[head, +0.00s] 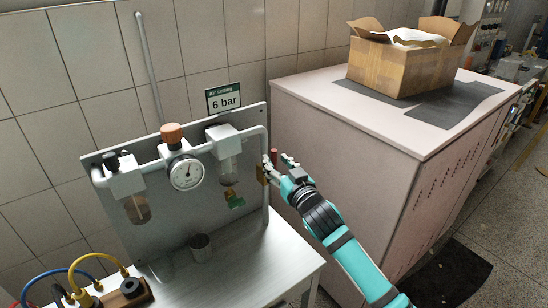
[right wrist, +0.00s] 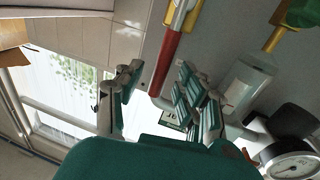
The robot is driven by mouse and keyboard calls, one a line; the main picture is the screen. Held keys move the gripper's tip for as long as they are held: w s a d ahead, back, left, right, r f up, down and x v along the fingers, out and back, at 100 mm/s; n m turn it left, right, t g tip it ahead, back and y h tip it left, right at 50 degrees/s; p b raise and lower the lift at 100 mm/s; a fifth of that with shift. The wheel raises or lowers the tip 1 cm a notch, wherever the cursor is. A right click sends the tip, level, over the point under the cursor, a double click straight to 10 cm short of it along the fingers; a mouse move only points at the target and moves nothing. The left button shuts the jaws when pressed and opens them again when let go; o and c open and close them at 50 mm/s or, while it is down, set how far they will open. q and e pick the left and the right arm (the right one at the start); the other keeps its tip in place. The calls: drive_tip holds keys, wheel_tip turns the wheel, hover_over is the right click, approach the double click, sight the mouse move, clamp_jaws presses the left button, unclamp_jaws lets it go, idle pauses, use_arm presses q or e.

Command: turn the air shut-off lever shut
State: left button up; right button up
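The air shut-off lever has a red handle (head: 274,157) standing roughly upright beside a brass valve body (head: 262,174), on the pipe at the panel's right edge. In the right wrist view the red handle (right wrist: 166,65) runs down from a yellow metal part (right wrist: 179,14). My right gripper (head: 279,164) is at the lever. Its fingers (right wrist: 158,83) are spread, with the handle's end appearing between them and a gap on each side. I cannot tell if either finger touches it. My left gripper is not in view.
A metal cup (head: 200,247) and coloured hoses (head: 95,257) are on the bench below. A pinkish cabinet (head: 340,140) with a cardboard box (head: 405,65) stands close to the right.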

drive_tip(key=shift+x, duration=1.15)
drive_tip(key=shift+c, duration=0.3)
clamp_jaws()
drive_tip(key=shift+w+a+f, duration=0.1)
drive_tip(key=shift+f, duration=0.1)
